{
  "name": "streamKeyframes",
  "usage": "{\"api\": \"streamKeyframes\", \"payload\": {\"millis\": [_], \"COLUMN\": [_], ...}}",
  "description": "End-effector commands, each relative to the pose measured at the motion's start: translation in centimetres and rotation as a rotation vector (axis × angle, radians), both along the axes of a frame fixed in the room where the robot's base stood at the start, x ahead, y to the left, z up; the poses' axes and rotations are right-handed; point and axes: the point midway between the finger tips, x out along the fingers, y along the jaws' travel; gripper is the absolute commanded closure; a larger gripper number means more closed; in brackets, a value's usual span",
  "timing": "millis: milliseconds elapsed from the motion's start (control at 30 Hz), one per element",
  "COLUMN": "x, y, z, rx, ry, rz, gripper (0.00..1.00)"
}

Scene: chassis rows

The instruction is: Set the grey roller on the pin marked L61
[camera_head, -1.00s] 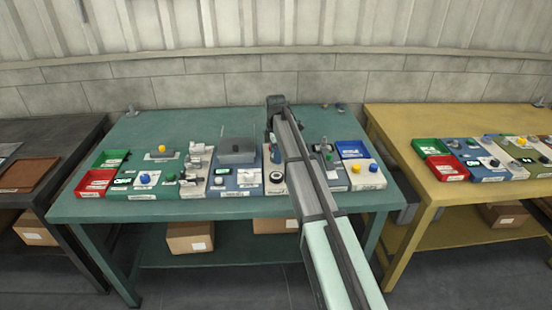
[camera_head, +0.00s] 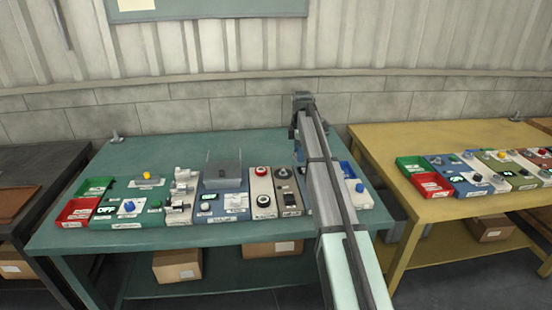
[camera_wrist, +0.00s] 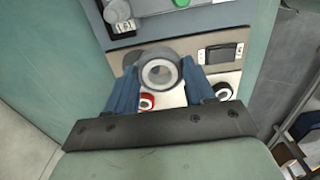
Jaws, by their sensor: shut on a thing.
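My gripper (camera_wrist: 160,82) has blue fingers shut on the grey roller (camera_wrist: 146,72), a thick ring with its open bore facing the wrist camera. The roller is held above the panels in the wrist view and covers part of them. In the head view the roller cannot be made out; my arm's far end is in front of the wall, above the green table (camera_head: 130,165). I cannot make out the pin marked L61 or read its label in either view. My arm hides the right part of the panel row in the head view.
A yellow table (camera_head: 400,150) stands to the right.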

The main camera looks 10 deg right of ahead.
Motion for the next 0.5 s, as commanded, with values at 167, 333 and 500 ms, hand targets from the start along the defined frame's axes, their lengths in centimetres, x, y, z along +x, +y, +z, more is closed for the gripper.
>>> {"api": "streamKeyframes", "payload": {"millis": [167,333,500], "x": [2.5,5.1,5.2], "y": [-4.7,-5.9,-5.9], "z": [0.5,1.1,1.1], "rx": [0.0,0.0,0.0], "ry": [0.0,0.0,-0.001], "rz": [-0.034,0.048,0.151], "gripper": [0.76,0.76,0.76]}}
